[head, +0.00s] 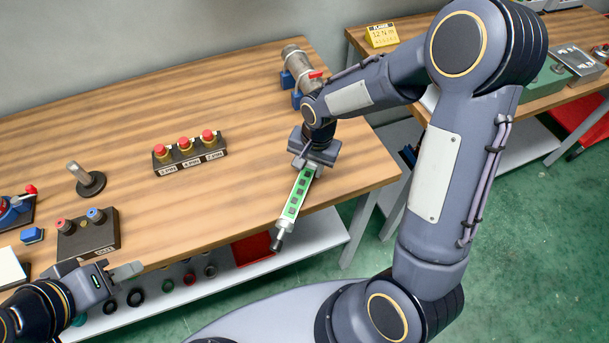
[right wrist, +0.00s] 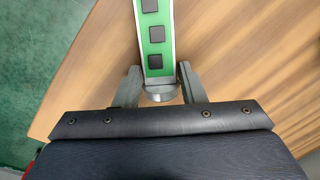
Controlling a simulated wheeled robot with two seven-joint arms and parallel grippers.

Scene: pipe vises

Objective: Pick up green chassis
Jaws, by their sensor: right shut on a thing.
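The green chassis (head: 297,194) is a long narrow bar with a green face, dark squares and pale edges. It slants across the table's front edge, and its dark knobbed end reaches out past that edge. My right gripper (head: 311,166) is shut on its upper end. In the right wrist view the green chassis (right wrist: 155,36) runs up from between the two fingers of my right gripper (right wrist: 161,88), with its round grey end between them. My left gripper (head: 127,271) is at the lower left by the table's front edge, apart from the chassis; its finger gap is unclear.
A block with several red-topped parts (head: 190,150) stands mid-table. A metal cylinder with blue supports (head: 299,66) is behind my right gripper. A dark two-knob box (head: 88,236) and a post on a round base (head: 86,180) stand left. A shelf (head: 205,285) lies below.

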